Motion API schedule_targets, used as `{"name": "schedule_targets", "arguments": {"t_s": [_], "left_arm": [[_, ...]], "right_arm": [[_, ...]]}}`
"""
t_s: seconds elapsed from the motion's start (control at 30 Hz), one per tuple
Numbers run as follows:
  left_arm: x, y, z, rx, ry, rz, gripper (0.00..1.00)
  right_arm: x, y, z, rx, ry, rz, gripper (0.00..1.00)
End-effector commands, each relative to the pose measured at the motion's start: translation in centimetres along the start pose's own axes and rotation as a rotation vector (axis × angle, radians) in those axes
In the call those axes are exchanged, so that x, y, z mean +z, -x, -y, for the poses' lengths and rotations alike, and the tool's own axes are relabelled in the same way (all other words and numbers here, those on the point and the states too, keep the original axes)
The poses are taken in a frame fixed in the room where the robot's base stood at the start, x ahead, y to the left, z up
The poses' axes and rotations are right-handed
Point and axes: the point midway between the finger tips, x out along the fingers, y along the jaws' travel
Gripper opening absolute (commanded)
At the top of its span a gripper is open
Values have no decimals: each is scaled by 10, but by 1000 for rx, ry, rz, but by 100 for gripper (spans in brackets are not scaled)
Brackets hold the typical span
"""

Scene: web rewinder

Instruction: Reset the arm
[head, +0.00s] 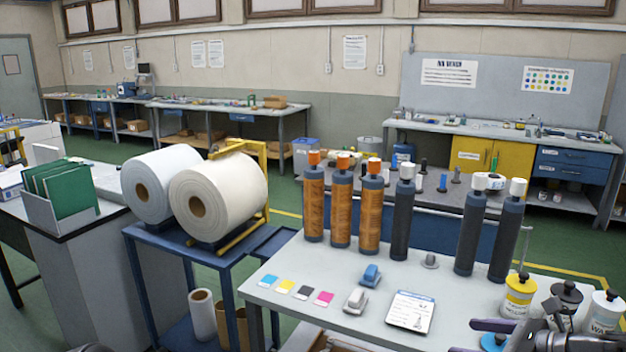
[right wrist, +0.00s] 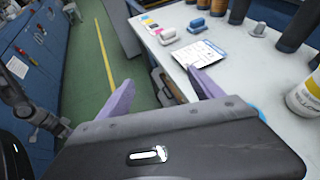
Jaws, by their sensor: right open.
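My right gripper (head: 463,337) is at the bottom right of the head view, by the near edge of the light table (head: 455,290). In the right wrist view its two purple fingers (right wrist: 163,85) are spread apart with nothing between them. The fingers point toward the table edge and the green floor beside it. My left gripper is not identifiable in either view. A grey jointed arm part (right wrist: 25,105) shows at the left of the right wrist view.
The table holds tall orange and black cylinders (head: 341,205), a printed card (head: 410,311), colour swatches (head: 304,292), two small blocks (head: 371,275) and a yellow-labelled bottle (head: 518,296). White rolls (head: 222,195) rest on a blue cart (head: 205,255). Green floor is clear beyond.

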Motion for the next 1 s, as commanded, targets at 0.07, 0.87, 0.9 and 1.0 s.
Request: {"name": "schedule_targets", "arguments": {"t_s": [0.07, 0.87, 0.9, 1.0], "left_arm": [[0, 0, 0, 0, 0, 0, 34], [0, 0, 0, 0, 0, 0, 34], [0, 0, 0, 0, 0, 0, 34], [0, 0, 0, 0, 0, 0, 34]], "right_arm": [[-22, -18, -11, 29, 29, -48, 76], [-343, -146, -356, 961, 1748, -264, 76], [-345, -145, -365, 976, 1808, -231, 76], [-347, -144, -376, 990, 1890, -185, 76]]}}
